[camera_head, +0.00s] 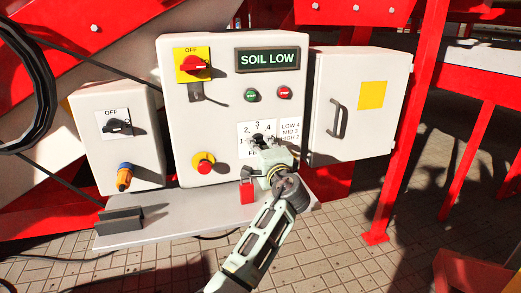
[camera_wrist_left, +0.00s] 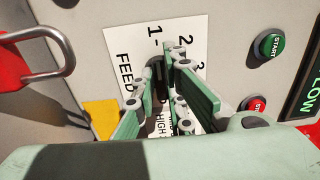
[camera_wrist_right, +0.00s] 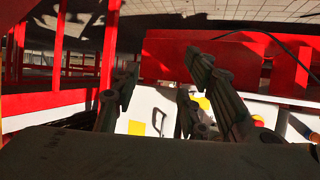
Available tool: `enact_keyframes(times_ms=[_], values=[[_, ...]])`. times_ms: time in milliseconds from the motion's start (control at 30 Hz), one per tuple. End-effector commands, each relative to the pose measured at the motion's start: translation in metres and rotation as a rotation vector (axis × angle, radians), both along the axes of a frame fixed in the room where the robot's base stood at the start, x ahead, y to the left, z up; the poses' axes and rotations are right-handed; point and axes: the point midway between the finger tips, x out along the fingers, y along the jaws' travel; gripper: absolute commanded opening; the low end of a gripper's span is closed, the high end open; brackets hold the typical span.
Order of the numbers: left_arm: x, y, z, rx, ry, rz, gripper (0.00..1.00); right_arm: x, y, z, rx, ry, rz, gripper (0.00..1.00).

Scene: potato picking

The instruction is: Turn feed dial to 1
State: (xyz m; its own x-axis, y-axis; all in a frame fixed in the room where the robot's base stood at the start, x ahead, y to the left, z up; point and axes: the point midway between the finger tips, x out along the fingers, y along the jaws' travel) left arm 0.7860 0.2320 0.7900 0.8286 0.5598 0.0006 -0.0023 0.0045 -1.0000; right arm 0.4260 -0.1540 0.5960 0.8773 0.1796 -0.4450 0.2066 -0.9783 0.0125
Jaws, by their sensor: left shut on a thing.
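The feed dial (camera_head: 259,139) is a dark knob on a white plate marked with numbers, low on the middle control box. My left gripper (camera_head: 264,148) is in front of it and covers part of the plate. In the left wrist view the green fingers are closed around the dark knob (camera_wrist_left: 157,72), with "1", "2" and "FEED" readable beside it. The knob's pointer is mostly hidden, so I cannot tell its exact setting. My right gripper (camera_wrist_right: 160,95) shows only in its own wrist view, its fingers apart with nothing between them.
The middle box has a "SOIL LOW" display (camera_head: 267,60), a green start button (camera_head: 251,95), a red stop button (camera_head: 284,92) and a red emergency knob (camera_head: 204,163). A red padlock (camera_head: 247,190) hangs below the dial. A cabinet (camera_head: 351,130) with a handle stands right.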

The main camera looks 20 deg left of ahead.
Motion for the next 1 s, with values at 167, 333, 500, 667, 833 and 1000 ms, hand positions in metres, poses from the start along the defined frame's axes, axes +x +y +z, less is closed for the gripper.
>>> enact_keyframes(times_ms=[167, 333, 500, 667, 833, 1000], values=[[-0.0003, -0.0001, -0.0026, -0.019, -0.006, 0.001, 0.00, 0.0044, 0.0021, 0.0063, 0.009, -0.037, 0.002, 0.40], [-0.0003, -0.0001, -0.0025, -0.021, -0.008, 0.001, 0.00, 0.0050, 0.0024, 0.0076, 0.010, -0.042, 0.003, 0.40], [-0.0003, -0.0002, -0.0027, -0.021, -0.008, 0.001, 0.00, 0.0049, 0.0024, 0.0074, 0.010, -0.041, 0.003, 0.40], [-0.0003, -0.0002, -0.0023, -0.020, -0.009, 0.001, 0.22, 0.0047, 0.0024, 0.0072, 0.010, -0.040, 0.003, 0.40], [-0.0002, -0.0001, -0.0014, -0.019, -0.009, 0.000, 0.30, 0.0046, 0.0025, 0.0070, 0.010, -0.039, 0.003, 0.40], [-0.0001, -0.0001, -0.0009, -0.018, -0.010, 0.000, 0.30, 0.0046, 0.0023, 0.0071, 0.010, -0.039, 0.003, 0.40]])
